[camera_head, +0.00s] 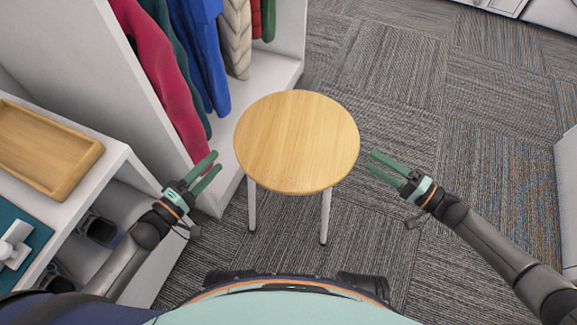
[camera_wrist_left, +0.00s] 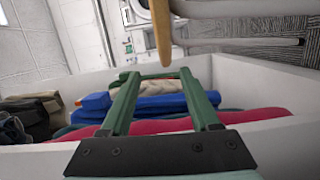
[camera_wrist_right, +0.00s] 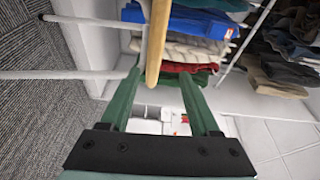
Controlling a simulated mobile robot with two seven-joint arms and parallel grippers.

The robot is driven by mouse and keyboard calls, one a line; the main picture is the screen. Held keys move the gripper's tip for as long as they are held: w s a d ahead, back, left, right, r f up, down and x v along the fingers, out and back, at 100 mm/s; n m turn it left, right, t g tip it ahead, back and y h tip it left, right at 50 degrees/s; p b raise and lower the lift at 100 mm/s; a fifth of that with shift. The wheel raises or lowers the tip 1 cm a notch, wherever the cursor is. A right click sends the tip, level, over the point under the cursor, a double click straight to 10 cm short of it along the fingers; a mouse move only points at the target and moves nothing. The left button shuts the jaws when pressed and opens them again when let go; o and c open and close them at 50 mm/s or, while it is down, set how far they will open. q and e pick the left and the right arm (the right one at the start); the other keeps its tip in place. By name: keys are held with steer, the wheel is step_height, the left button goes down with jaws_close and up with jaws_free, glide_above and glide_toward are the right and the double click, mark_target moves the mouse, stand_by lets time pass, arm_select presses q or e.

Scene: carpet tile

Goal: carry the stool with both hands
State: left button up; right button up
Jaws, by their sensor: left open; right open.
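The stool (camera_head: 297,140) stands upright on the carpet in the head view, with a round light wood seat and pale legs. My left gripper (camera_head: 212,165) is open beside the seat's left side, apart from it. My right gripper (camera_head: 373,162) is open just off the seat's right edge. In the left wrist view the seat's edge (camera_wrist_left: 161,30) shows beyond the green fingers (camera_wrist_left: 158,82). In the right wrist view the seat's edge (camera_wrist_right: 156,45) lies ahead between the open fingers (camera_wrist_right: 160,85); contact cannot be seen. Some of the stool's legs are hidden under the seat.
A white open wardrobe (camera_head: 270,72) with hanging clothes (camera_head: 203,50) stands close on the left, near my left gripper. A white shelf unit (camera_head: 118,160) with a wooden tray (camera_head: 42,146) is at far left. Carpet (camera_head: 450,130) is clear at right.

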mark_target(244, 131)
arm_select(q)
steer(key=shift+w+a+f+h, duration=0.2)
steer(key=shift+a+f+h, duration=0.1)
steer(key=shift+f, duration=0.3)
arm_select(e)
steer(key=shift+w+d+f+g, duration=0.2)
steer(key=shift+w+f+g, duration=0.1)
steer(key=shift+f, duration=0.2)
arm_select(q)
steer(key=shift+d, duration=0.1)
steer(key=x, duration=1.2)
steer(key=shift+w+d, duration=0.15)
steer(key=shift+w, duration=0.05)
arm_select(e)
steer(key=x, duration=1.2)
steer(key=shift+a+r, duration=0.15)
steer(key=shift+a, duration=0.1)
arm_select(q)
jaws_close()
arm_select(e)
jaws_close()
arm_select(q)
steer(key=shift+r, duration=0.35)
arm_select(e)
steer(key=shift+w+r, duration=0.1)
steer(key=shift+r, duration=0.25)
